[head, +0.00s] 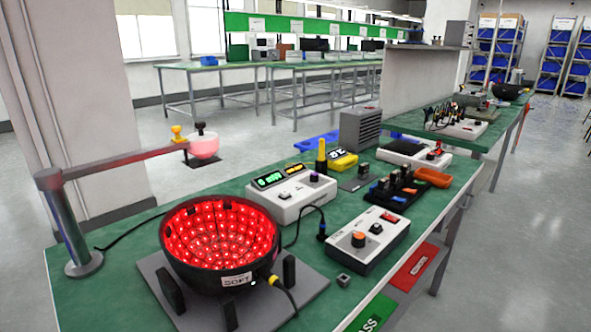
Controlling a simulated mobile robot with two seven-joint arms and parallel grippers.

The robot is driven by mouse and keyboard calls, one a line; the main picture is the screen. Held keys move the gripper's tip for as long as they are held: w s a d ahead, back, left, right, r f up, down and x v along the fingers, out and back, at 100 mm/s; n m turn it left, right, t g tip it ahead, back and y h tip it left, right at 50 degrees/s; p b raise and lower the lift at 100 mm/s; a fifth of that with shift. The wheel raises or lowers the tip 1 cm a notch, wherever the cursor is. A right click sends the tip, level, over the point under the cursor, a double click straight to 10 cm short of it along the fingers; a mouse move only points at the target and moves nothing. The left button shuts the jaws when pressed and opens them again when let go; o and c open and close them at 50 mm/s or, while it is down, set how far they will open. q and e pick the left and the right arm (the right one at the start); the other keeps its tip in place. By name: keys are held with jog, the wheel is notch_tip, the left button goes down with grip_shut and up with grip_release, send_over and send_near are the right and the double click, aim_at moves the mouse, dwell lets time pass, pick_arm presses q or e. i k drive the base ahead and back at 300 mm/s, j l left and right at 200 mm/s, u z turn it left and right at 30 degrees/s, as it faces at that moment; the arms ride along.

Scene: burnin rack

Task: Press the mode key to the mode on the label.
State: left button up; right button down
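A black bowl (176,264) lined with lit red lamps stands on a grey base plate at the front left. A white label (237,281) on its front rim seems to read "SOFT", though it is small. A white control box (345,257) right of the bowl carries an orange knob (358,239), a black key (376,228) and a red-lit display (390,217). The display's text is too small to read. Neither gripper shows.
A black rack (398,190), an orange tray (433,177) and a small grey block (343,280) lie right.

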aim_at(376, 227)
jog(key=i+z, duration=0.2)
jog(key=i, duration=0.45)
jog(key=i+j+z, duration=0.15)
jog(key=i, duration=0.5)
